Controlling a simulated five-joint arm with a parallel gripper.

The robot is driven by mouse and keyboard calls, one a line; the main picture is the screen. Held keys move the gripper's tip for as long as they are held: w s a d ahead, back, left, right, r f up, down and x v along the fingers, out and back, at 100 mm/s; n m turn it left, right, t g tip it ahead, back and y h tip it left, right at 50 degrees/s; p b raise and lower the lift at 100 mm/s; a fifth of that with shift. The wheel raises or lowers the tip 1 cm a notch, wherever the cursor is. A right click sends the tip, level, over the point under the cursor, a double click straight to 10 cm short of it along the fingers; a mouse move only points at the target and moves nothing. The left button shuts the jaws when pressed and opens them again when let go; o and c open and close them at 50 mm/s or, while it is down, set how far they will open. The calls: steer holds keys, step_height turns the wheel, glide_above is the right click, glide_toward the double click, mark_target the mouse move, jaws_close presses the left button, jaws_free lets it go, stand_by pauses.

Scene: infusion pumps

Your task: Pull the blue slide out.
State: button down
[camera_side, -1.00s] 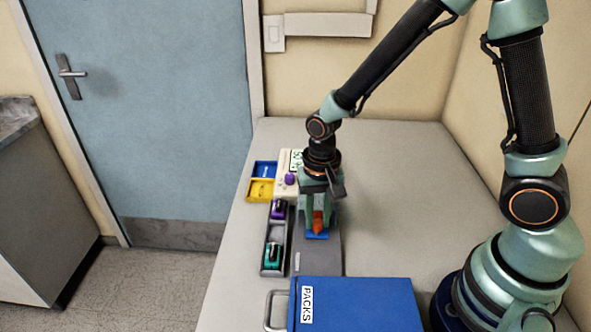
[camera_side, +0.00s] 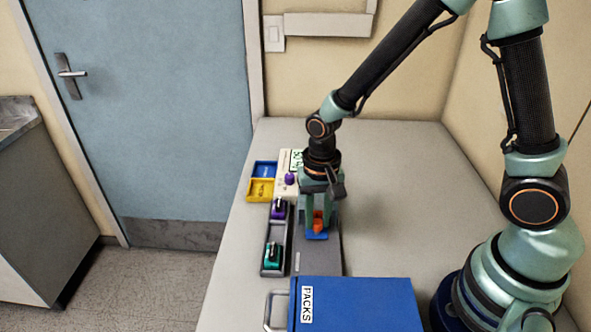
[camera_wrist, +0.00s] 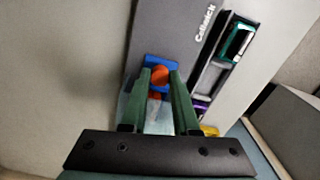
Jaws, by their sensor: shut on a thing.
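The blue slide (camera_side: 317,236) sits on the grey housing (camera_side: 320,258) and carries an orange knob (camera_side: 319,227). In the wrist view the blue slide (camera_wrist: 152,60) shows around the round orange knob (camera_wrist: 160,75). My gripper (camera_side: 318,222) points down over the slide, with one finger on each side of the knob. In the wrist view my gripper (camera_wrist: 161,78) is shut on the knob. The fingers hide part of the slide and its far end.
A dark tray (camera_side: 263,262) with a purple-topped and a teal-topped item stands left of the housing. Blue (camera_side: 264,168) and yellow (camera_side: 260,188) bins lie behind it. A blue PACKS box (camera_side: 365,305) stands in front.

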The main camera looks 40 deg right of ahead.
steer(key=s+a, duration=0.5)
steer(key=shift+s+a, duration=0.2)
steer(key=shift+a, duration=0.05)
steer(key=c, duration=0.7)
jaws_free()
steer(key=shift+o, duration=0.2)
steer(key=shift+r, duration=0.1)
step_height(320, 180, up, 12)
